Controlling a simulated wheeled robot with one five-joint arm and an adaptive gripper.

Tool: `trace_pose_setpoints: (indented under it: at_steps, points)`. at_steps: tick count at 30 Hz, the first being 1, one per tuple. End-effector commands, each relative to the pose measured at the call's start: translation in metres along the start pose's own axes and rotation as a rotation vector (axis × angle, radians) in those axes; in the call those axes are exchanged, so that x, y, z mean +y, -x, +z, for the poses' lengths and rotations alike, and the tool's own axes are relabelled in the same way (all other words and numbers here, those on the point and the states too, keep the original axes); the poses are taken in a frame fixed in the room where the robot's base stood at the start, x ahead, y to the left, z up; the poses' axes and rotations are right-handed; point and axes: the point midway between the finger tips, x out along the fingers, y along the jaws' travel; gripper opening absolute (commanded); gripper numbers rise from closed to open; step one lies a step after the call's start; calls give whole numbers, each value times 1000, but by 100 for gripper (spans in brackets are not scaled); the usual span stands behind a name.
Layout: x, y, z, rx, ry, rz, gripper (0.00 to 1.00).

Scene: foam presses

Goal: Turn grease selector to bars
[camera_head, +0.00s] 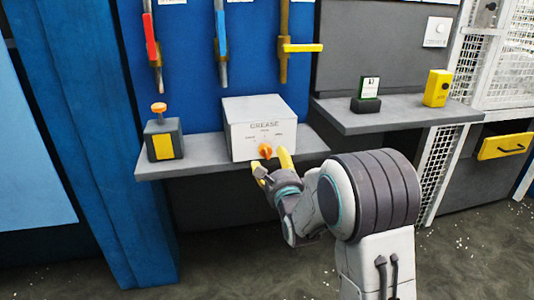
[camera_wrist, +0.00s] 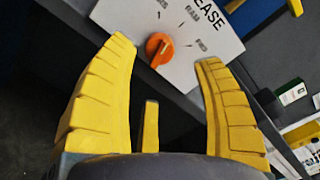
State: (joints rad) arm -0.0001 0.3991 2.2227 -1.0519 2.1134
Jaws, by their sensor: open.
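The grease selector is a white box (camera_head: 262,125) marked GREASE, on a grey shelf. Its orange knob (camera_head: 265,151) is low on the front face, with small labels around it. Which label the knob points to I cannot tell. My gripper (camera_head: 270,160) is open in front of the box. In the wrist view the knob appears between the yellow fingertips of my gripper (camera_wrist: 165,52), with gaps on both sides.
The grey shelf (camera_head: 185,168) also bears a dark box with a yellow front and orange knob (camera_head: 163,140) at left. Red, blue and yellow levers (camera_head: 300,48) hang above. A right-hand shelf (camera_head: 400,118) holds a green-and-black item (camera_head: 368,93) and a yellow box (camera_head: 437,88).

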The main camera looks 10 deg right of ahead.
Motion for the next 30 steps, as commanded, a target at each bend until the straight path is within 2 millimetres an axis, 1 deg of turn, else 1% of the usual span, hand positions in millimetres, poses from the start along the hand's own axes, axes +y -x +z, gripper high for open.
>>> trace_pose_setpoints:
  at_steps: [9, 15, 21, 30]
  points:
    - [0, -37, 0, 0, 2, 0, 61]
    - [0, -54, 0, 0, 2, 0, 61]
    - [1, -62, 0, 1, 3, 2, 61]
    - [0, -64, 0, 1, 3, 1, 61]
